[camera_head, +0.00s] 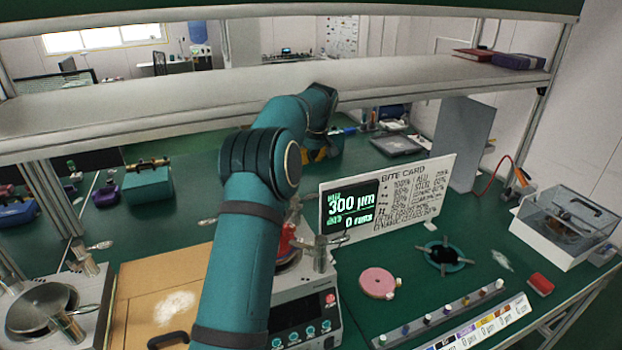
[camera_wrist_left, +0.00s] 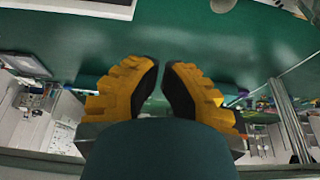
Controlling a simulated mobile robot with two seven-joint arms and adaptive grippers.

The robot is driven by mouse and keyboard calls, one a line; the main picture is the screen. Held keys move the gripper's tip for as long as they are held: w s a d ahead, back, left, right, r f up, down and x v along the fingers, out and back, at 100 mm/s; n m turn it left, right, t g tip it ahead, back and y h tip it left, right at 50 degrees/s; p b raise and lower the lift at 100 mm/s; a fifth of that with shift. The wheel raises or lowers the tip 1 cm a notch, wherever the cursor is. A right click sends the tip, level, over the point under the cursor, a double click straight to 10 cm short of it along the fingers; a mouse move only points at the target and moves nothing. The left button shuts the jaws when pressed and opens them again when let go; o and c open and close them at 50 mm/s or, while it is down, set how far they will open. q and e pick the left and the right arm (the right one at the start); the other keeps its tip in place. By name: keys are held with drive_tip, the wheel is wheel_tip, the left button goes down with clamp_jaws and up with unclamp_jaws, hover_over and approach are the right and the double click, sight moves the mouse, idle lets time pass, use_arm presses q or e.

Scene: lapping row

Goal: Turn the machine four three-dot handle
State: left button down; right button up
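I cannot make out dot marks or a number, so I cannot tell which handle is the named one. My left gripper (camera_head: 320,154) is beyond the machine, under the shelf, away from the handles. In the left wrist view its yellow fingers (camera_wrist_left: 160,68) have a narrow gap with nothing between them. My right gripper is out of view.
A white card board (camera_head: 405,200) reading 300 µm stands right of the arm. Nearby are a pink disc (camera_head: 378,282), a teal ring with arms (camera_head: 445,256) and a clear-lidded box (camera_head: 568,228). Another machine (camera_head: 45,308) stands at left. A shelf (camera_head: 150,100) spans above the bench.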

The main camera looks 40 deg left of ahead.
sight(305, 199)
use_arm(q)
wheel_tip(305, 199, down, 10)
drive_tip(key=shift+d+p, duration=0.2)
drive_tip(key=shift+p, duration=0.15)
idle(0.5)
drive_tip(key=shift+s+r, duration=0.1)
